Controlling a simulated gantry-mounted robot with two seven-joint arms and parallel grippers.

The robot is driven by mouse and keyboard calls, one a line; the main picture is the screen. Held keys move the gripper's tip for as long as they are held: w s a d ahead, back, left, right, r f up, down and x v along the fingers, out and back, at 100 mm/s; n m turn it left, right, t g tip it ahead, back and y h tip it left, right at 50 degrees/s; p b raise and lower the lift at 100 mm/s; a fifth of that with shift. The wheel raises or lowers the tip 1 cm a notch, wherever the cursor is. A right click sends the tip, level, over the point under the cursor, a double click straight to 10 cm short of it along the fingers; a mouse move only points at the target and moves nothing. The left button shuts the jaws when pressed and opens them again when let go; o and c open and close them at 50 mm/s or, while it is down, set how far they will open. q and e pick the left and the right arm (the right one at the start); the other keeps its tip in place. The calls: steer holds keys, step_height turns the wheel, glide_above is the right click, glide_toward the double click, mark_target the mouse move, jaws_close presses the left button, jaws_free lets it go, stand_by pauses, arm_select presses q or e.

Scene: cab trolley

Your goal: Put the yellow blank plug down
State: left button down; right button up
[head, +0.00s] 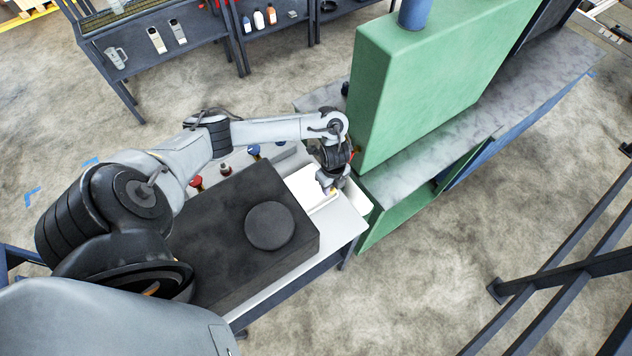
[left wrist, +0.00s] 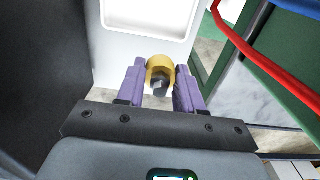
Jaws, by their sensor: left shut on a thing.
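My left gripper (head: 328,183) is low at the right end of the trolley (head: 341,226), by a white tray (head: 302,181). In the left wrist view its purple fingers are shut on the yellow blank plug (left wrist: 159,63), a yellow ring with a dark centre. The plug also shows as a small yellow spot in the head view (head: 328,190). In the left wrist view the white tray (left wrist: 150,35) lies just beyond the plug. I cannot tell whether the plug touches any surface. My right gripper is not in view.
A large black block (head: 215,233) with a round black disc (head: 269,226) fills the trolley's near side. Red-topped (head: 196,183) and blue-topped (head: 254,151) parts stand behind it. A tall green cabinet (head: 410,90) rises close right of the gripper. A red cable (left wrist: 265,65) crosses the wrist view.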

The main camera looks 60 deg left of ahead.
arm_select(q)
steer(key=a+f, duration=0.1)
steer(key=a, duration=0.2)
steer(key=a+f, duration=0.4)
steer(key=a, duration=0.1)
steer(key=shift+s+a+f+b, duration=0.2)
steer(key=shift+a+b, duration=0.15)
steer(key=shift+b, duration=0.05)
steer(key=shift+f, duration=2)
steer(key=shift+f+b, duration=0.15)
steer(key=shift+b, duration=0.15)
steer(key=c, duration=0.7)
jaws_free()
steer(key=shift+c, duration=0.2)
